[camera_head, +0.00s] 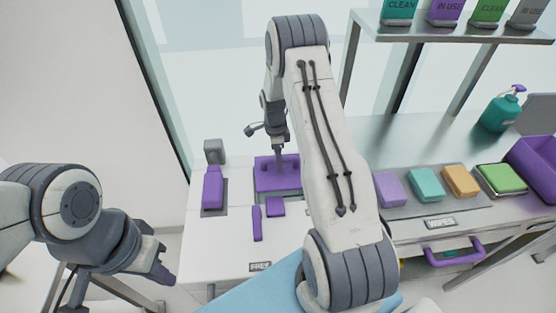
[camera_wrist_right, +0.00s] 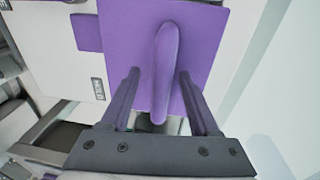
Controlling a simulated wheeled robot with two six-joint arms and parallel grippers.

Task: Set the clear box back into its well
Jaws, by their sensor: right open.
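I cannot make out a clear box or its well in either view. A purple panel with a raised bar handle (camera_wrist_right: 163,70) fills the middle of the right wrist view. In the head view the purple piece (camera_head: 265,182) lies on the white table under my right gripper (camera_head: 279,163). In the right wrist view my right gripper (camera_wrist_right: 159,75) is open, with one finger on each side of the handle and no clear grip on it. My left gripper (camera_head: 162,268) hangs at the lower left, away from the table items; its finger gap is unclear.
A purple bottle-shaped item (camera_head: 212,188) and smaller purple blocks (camera_head: 275,207) lie nearby on the white table (camera_head: 215,245). Coloured blocks (camera_head: 425,184) sit on a tray at right. A shelf (camera_head: 460,32), a teal pump bottle (camera_head: 501,112) and a purple bin (camera_head: 535,165) stand beyond.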

